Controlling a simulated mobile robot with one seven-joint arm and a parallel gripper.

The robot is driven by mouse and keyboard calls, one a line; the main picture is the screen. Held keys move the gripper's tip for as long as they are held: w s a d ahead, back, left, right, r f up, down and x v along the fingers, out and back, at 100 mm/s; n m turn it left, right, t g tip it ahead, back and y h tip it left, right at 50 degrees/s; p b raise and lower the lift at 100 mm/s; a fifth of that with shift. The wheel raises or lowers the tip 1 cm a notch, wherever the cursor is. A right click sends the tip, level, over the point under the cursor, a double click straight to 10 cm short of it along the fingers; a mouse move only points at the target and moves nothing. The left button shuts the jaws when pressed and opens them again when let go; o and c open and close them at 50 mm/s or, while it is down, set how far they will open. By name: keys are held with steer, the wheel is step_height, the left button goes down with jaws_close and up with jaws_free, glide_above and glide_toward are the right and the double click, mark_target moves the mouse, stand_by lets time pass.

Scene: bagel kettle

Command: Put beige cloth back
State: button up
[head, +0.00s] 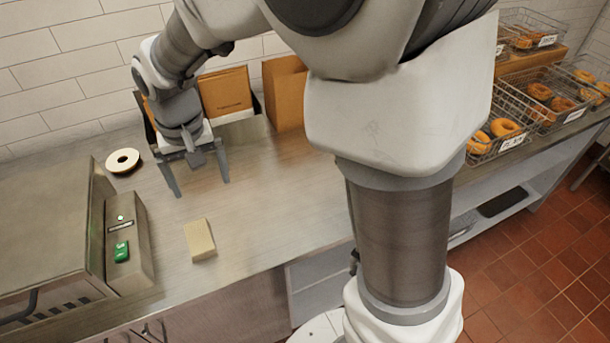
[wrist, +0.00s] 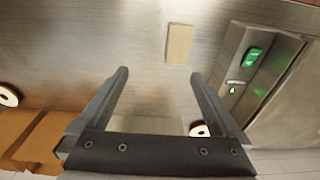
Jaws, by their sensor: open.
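The beige cloth (head: 200,239) is a small folded rectangle lying flat on the steel counter, near its front edge. It also shows in the wrist view (wrist: 179,44), beyond my fingertips. My gripper (head: 200,187) is open and empty above the counter, behind the cloth and a little to its left, pointing down. In the wrist view my gripper (wrist: 158,75) has its two fingers wide apart with only counter between them. Nothing touches the cloth.
A steel machine (head: 140,240) with a green switch stands left of the cloth. A white roll (head: 123,161) lies behind it. Brown paper bags (head: 285,93) stand at the wall. Wire baskets of bagels (head: 495,135) are at the right. The counter (head: 270,205) right of the cloth is clear.

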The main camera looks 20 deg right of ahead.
steer(key=s+d+r+t, duration=0.2)
steer(key=s+d+r, duration=0.3)
steer(key=s+d, duration=0.2)
steer(key=s+d+r+t, duration=0.2)
steer(key=s+d+r, duration=0.3)
steer(key=s+d, duration=0.3)
steer(key=shift+s+d+m+t, duration=0.2)
steer(key=shift+s+m+t, duration=0.1)
steer(key=shift+s, duration=0.35)
steer(key=shift+r, duration=0.1)
